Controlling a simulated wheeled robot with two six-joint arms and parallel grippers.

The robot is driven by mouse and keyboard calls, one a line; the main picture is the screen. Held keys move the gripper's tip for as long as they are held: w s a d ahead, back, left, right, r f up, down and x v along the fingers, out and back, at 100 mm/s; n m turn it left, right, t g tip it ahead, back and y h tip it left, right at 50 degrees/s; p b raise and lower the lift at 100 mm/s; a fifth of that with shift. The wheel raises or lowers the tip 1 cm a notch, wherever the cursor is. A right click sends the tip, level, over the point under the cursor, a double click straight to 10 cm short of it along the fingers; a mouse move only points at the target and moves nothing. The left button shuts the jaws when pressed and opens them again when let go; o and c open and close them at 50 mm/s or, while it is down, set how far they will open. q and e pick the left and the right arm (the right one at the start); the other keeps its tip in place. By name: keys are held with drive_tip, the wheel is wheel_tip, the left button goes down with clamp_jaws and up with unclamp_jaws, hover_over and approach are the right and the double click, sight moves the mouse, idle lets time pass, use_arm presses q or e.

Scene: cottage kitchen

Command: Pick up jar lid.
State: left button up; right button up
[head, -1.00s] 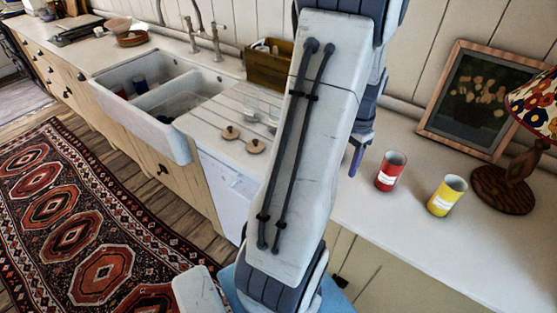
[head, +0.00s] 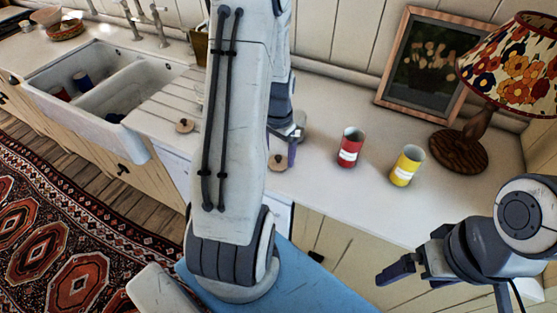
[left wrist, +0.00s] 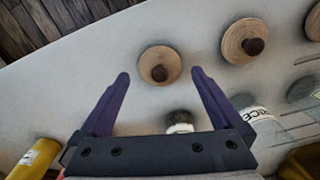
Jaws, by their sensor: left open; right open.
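Round wooden jar lids with dark knobs lie on the pale counter. One jar lid (head: 278,163) is close beside my left gripper (head: 292,148) in the head view. Another jar lid (head: 185,126) lies further left, near the sink. In the left wrist view, the left gripper (left wrist: 160,75) is open and empty, with the nearer lid (left wrist: 160,65) between and beyond its fingertips, apart from them. The second lid (left wrist: 244,41) is up and right of it there. My right gripper (head: 405,268) is open and empty, low in front of the counter. My left arm hides part of the counter.
A red can (head: 350,148) and a yellow can (head: 406,165) stand right of the left gripper. A lamp (head: 470,140) and a framed picture (head: 425,65) stand behind them. A labelled jar (left wrist: 262,122) is near the gripper's right finger. The double sink (head: 90,95) is at left.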

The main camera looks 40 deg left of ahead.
sight(278, 162)
use_arm(q)
drive_tip(key=shift+f, duration=1.15)
drive_tip(key=c, duration=1.3)
drive_tip(key=shift+o, duration=0.2)
